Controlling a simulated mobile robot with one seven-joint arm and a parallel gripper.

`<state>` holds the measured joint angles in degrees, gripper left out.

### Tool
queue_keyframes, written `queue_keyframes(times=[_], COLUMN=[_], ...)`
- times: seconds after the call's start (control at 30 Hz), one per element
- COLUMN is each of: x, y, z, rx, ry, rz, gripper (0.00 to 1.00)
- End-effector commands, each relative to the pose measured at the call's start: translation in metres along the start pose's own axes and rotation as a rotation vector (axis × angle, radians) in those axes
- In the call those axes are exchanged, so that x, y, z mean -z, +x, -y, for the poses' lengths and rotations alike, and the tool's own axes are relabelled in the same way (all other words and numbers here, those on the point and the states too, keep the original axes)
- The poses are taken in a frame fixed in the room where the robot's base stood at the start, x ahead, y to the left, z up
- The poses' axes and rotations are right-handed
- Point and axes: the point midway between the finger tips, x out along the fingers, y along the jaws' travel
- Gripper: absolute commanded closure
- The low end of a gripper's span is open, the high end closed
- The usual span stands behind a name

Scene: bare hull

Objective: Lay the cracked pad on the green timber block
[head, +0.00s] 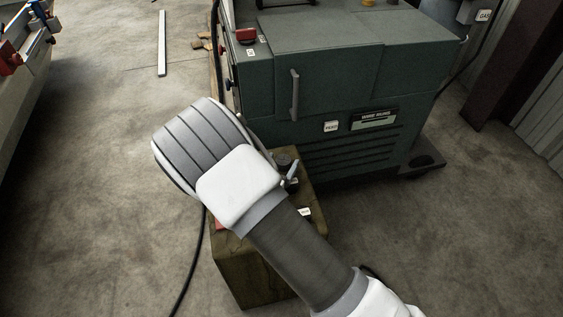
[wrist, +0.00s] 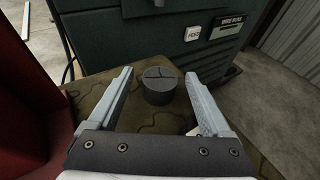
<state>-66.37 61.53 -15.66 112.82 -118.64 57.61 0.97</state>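A dark grey round pad (wrist: 160,86) with crack lines across its top sits on an olive-brown timber block (wrist: 146,118). In the head view the pad (head: 285,160) shows just past my wrist, on the far part of the block (head: 252,270). My gripper (wrist: 158,74) is open, with one finger to each side of the pad and nothing held between them. I cannot tell whether the fingers are down at the pad's height. In the head view my arm hides much of the block's top and most of the gripper.
A dark green machine cabinet (head: 345,100) stands right behind the block. A large dark red thing (wrist: 25,110) fills the left of the wrist view. A white label (head: 304,212) shows at the block's right edge. A black cable (head: 190,270) runs along the floor at left.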

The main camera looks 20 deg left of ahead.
Motion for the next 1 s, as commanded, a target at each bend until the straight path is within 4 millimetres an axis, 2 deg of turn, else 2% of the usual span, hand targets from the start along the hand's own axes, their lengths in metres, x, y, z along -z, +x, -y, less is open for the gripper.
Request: queue_keyframes(times=[0.3,0.47,0.6,0.8,1.0], x=[-0.005,-0.006,-0.006,-0.005,-0.004], y=[-0.003,-0.031,-0.063,-0.101,-0.119], z=[0.0,-0.001,-0.001,-0.001,-0.001], rx=[-0.001,-0.003,-0.003,-0.002,-0.001], ry=[0.0,-0.001,-0.001,0.0,0.0], rz=[0.0,-0.002,-0.002,-0.001,0.0], gripper=[0.17,0.17,0.17,0.17,0.17])
